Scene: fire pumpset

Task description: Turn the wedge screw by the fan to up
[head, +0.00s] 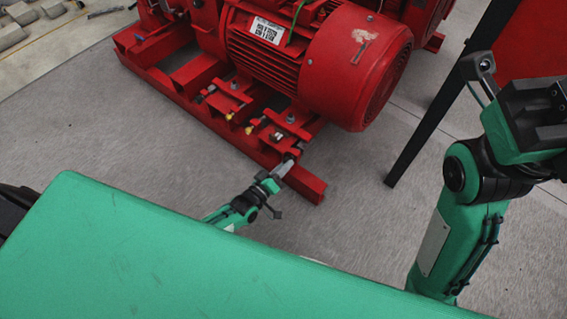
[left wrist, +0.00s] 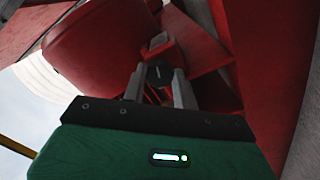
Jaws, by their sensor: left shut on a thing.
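The wedge screw (left wrist: 160,73) shows in the left wrist view as a dark round head between my two grey fingers. My left gripper (left wrist: 160,88) is shut on it from both sides. In the head view my left gripper (head: 287,165) reaches the near right end of the red base frame (head: 308,185), below the motor's fan end. The screw is hidden by the fingers there, and its turn angle is too small to read. My right arm stands at the right of the head view; its fingers do not show.
The red motor (head: 345,65) with its round fan cover overhangs the frame end. Other fittings with yellow parts (head: 249,130) sit along the frame. A dark post (head: 440,105) stands to the right. Grey floor (head: 345,225) is clear in front of the frame.

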